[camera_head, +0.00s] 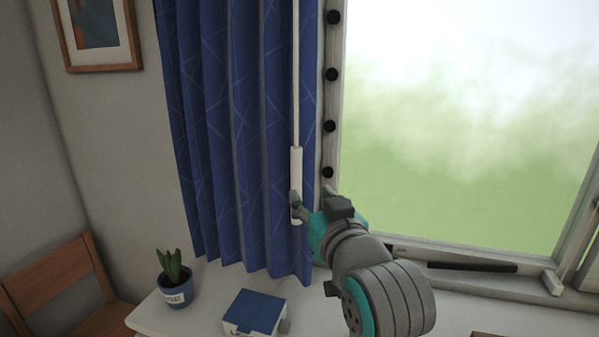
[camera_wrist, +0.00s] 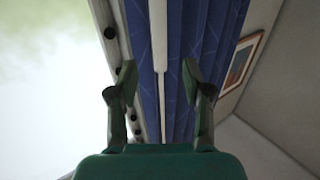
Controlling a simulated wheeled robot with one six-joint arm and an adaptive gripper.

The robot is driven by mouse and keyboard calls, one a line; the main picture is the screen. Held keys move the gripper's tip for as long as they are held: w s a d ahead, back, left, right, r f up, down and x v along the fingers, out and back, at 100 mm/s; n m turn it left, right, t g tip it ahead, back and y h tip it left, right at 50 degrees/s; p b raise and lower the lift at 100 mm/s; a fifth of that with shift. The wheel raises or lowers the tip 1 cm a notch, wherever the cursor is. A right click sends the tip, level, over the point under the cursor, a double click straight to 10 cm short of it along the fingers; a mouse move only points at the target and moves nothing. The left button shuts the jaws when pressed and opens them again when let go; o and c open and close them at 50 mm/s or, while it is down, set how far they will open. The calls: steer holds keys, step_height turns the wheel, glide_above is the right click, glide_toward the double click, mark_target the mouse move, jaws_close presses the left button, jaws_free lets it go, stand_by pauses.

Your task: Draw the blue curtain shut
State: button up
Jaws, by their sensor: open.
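The blue curtain (camera_head: 232,120) hangs gathered in folds at the left side of the window, leaving the glass uncovered. A white pull rod (camera_head: 296,70) with a thicker white handle (camera_head: 296,165) hangs in front of its right part. My gripper (camera_head: 312,197) is at the lower end of the handle, with one finger overlapping it in the head view. In the wrist view, the fingers of my gripper (camera_wrist: 160,72) are spread wide, and the white rod (camera_wrist: 158,35) runs between them with space on both sides. The blue curtain (camera_wrist: 186,35) lies behind. Contact with the handle cannot be told.
The window (camera_head: 460,130) fills the right, with a row of dark knobs (camera_head: 330,126) on its left frame. Below, a white surface (camera_head: 205,310) holds a potted plant (camera_head: 175,285) and a blue-lidded box (camera_head: 253,312). A wooden chair (camera_head: 60,280) stands at left.

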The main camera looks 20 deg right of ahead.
mark_target(298, 176)
steer(key=w, duration=1)
steer(key=shift+w+d+r, duration=0.15)
steer(key=shift+w+d, duration=0.1)
steer(key=shift+w, duration=0.15)
jaws_close()
